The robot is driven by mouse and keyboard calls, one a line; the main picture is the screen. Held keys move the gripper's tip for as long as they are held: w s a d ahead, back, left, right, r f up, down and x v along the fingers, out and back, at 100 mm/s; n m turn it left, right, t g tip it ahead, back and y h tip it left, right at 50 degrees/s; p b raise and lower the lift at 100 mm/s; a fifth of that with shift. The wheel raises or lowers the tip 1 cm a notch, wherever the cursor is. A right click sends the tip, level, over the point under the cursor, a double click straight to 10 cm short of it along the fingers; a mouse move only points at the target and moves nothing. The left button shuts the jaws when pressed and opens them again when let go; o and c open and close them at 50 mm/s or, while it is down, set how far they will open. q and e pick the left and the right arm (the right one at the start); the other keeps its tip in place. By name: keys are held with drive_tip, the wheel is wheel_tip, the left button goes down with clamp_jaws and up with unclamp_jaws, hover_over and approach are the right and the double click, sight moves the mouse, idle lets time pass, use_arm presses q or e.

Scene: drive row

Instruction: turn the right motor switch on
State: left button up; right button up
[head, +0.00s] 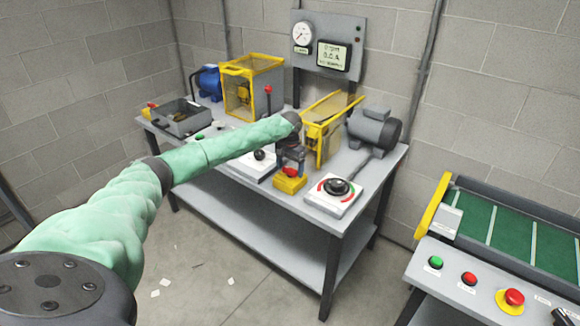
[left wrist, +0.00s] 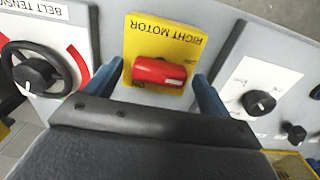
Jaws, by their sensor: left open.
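The right motor switch is a red rotary knob (left wrist: 158,72) on a yellow plate (left wrist: 160,30) marked RIGHT MOTOR, upside down in the left wrist view. Its handle lies about level across that picture, with a white mark near its right end. Lettering at the plate's lower left is partly hidden and seems to read ON. In the head view the yellow switch base (head: 290,184) stands at the bench's front edge. My left gripper (head: 291,157) is over it, pointing down. Its blue fingers are open, one on each side of the knob, with gaps visible. My right gripper does not show.
A belt tension dial (head: 338,189) sits beside the switch, and a white panel with a black knob (left wrist: 258,103) is on its other side. A yellow guard frame (head: 326,125) and a grey motor (head: 374,128) stand behind. A green conveyor (head: 510,235) is at right.

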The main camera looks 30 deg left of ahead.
use_arm(q)
drive_tip(key=shift+f, duration=0.2)
drive_tip(key=c, duration=1)
